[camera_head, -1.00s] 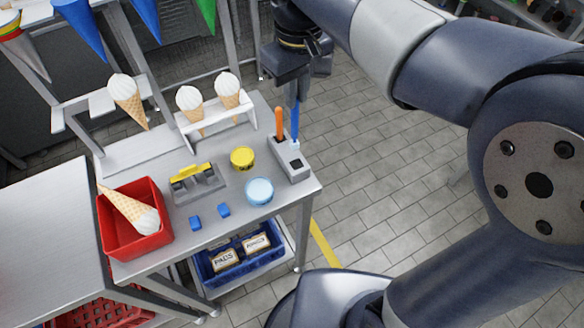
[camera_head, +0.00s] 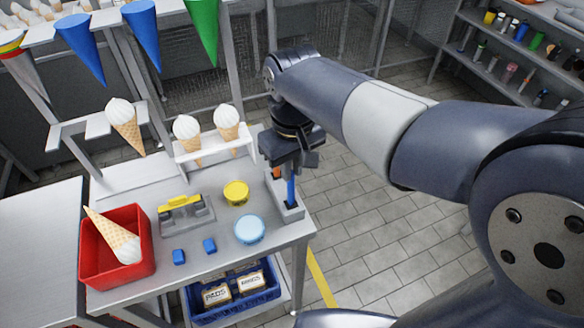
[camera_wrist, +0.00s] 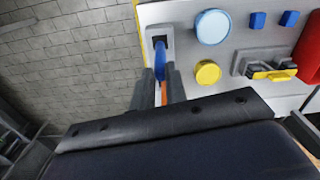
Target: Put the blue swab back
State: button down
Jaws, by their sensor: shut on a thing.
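My gripper (camera_head: 290,168) points down over the right end of the bench and is shut on the blue swab (camera_head: 291,190). The swab hangs upright, and its lower end meets the top of the grey holder (camera_head: 292,213); I cannot tell how deep it is in. In the wrist view the blue swab (camera_wrist: 160,64) shows between the two fingers (camera_wrist: 160,84), beside the dark opening of the holder (camera_wrist: 153,31).
Left of the holder are a yellow tub (camera_head: 236,192), a light-blue tub (camera_head: 249,230), a grey-and-yellow tool (camera_head: 186,211) and small blue blocks (camera_head: 209,246). A cone lies in the red bin (camera_head: 141,275). A white rack (camera_head: 213,149) of cones stands behind. Open floor lies right.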

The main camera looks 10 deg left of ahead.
jog(key=shift+f, duration=0.35)
jog(key=shift+f, duration=0.15)
jog(key=c, duration=1.4)
grip_release()
jog(key=shift+c, duration=0.2)
notch_tip(320, 180, up, 12)
jog(key=shift+r+p, duration=0.2)
jog(key=shift+p, duration=0.1)
jog(key=shift+s+d, duration=0.1)
